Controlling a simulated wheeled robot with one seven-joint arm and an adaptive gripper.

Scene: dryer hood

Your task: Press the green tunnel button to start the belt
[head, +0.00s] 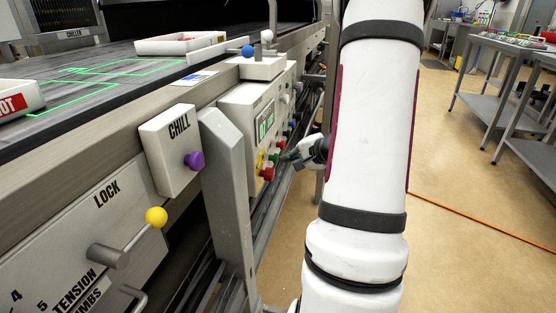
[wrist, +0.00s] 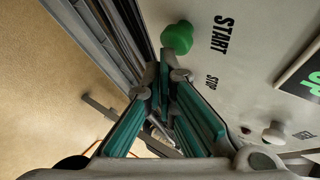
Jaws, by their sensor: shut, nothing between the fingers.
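A green button (wrist: 177,37) labelled START sticks out from a pale control panel (wrist: 230,85) in the wrist view. My gripper (wrist: 164,68) is shut and empty, with its fingertips just beside the green button; I cannot tell whether they touch it. In the head view, my gripper (head: 292,157) is at the front of the control panel (head: 234,115), close to its lower row of coloured buttons. A green button (head: 274,158) shows there, partly crowded by its neighbours. My own arm covers the area right of the panel.
A red button (head: 267,174) is close below the green one. A purple knob (head: 193,160) on the CHILL box and a yellow-tipped LOCK lever (head: 156,217) are at left. Trays, including a white tray (head: 182,43), sit on the belt (head: 95,75). An orange cable (head: 480,232) crosses the floor.

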